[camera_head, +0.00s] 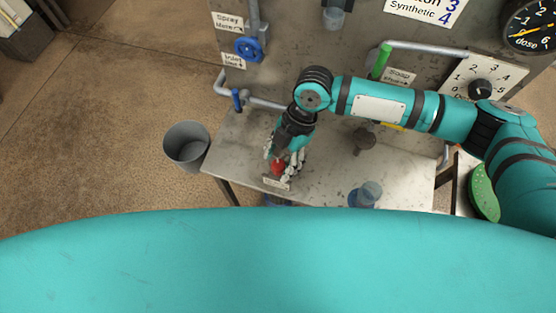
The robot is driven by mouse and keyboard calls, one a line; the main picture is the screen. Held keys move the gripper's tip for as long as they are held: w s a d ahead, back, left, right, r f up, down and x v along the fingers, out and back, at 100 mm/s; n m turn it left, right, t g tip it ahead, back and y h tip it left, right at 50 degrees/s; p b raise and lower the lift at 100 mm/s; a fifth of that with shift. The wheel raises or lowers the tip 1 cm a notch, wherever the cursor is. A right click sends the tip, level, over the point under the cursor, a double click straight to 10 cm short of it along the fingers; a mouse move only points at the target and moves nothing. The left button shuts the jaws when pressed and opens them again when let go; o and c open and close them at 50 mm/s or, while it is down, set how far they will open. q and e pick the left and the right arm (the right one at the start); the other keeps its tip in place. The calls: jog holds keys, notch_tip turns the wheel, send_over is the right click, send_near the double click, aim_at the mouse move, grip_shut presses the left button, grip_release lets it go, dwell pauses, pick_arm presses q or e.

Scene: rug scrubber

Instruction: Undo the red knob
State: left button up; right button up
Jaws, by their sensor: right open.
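The red knob (278,167) is near the front edge of the metal bench, just behind a small white label (276,183). My right gripper (284,163) points down over it, with its fingers open on either side of the knob. The fingers and wrist hide part of the knob, and I cannot tell whether they touch it. My left gripper does not show.
The metal bench (234,160) has a dark knob (364,140) and a blue-grey cup-like piece (368,193). A blue valve wheel (249,49), blue and green pipe levers and a dial (480,90) are on the back panel. A grey bucket (187,145) stands left.

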jog(key=shift+x, duration=0.8)
grip_shut()
jog(key=shift+r+m+p, duration=0.25)
jog(key=shift+m+p, duration=0.35)
jog(key=shift+p, duration=0.25)
jog(key=shift+m+y+p, duration=0.3)
jog(key=shift+m+p, duration=0.05)
jog(key=shift+m, duration=0.05)
jog(key=shift+w+f+m+t, duration=0.1)
jog(key=shift+f+m+t, duration=0.1)
jog(key=shift+m+t, duration=0.15)
grip_release()
